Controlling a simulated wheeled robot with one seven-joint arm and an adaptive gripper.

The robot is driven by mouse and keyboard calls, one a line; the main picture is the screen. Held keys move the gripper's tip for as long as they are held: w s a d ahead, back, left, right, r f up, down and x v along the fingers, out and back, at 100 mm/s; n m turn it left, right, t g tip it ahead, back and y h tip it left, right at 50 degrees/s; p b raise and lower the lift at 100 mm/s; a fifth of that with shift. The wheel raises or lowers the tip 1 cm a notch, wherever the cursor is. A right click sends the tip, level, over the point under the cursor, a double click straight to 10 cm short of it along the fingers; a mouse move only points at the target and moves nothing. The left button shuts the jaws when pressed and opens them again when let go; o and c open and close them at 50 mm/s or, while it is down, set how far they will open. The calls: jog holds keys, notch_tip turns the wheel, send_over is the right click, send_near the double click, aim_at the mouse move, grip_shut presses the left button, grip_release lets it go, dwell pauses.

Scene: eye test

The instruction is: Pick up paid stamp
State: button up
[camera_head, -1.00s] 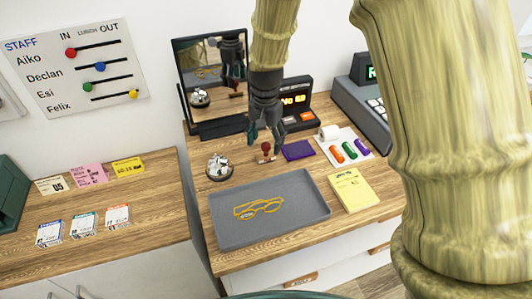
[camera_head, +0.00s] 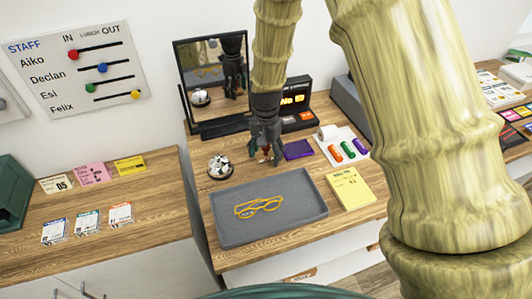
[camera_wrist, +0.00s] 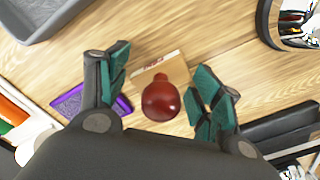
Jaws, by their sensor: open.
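The stamp, with a round dark-red handle (camera_wrist: 160,100) on a light wooden block, stands upright on the wooden counter. In the head view the stamp (camera_head: 264,156) is mostly hidden behind my fingers. My gripper (camera_head: 265,148) points down right over it. In the wrist view my gripper (camera_wrist: 162,88) is open, with one teal-padded finger on each side of the red handle. A gap shows between the handle and each finger, so nothing is gripped. Lettering on the block is too small to read.
A purple pad (camera_head: 298,149) lies just right of the stamp. A silver bell (camera_head: 220,166) stands to its left, a grey tray (camera_head: 225,231) in front. Behind are a mirror (camera_head: 188,72) and a black display unit (camera_head: 298,112). A yellow notepad (camera_head: 350,190) lies right of the tray.

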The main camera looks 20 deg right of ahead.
jog(key=c, duration=0.7)
jog(key=shift+r+b, duration=1.2)
jog(key=shift+r, duration=3.8)
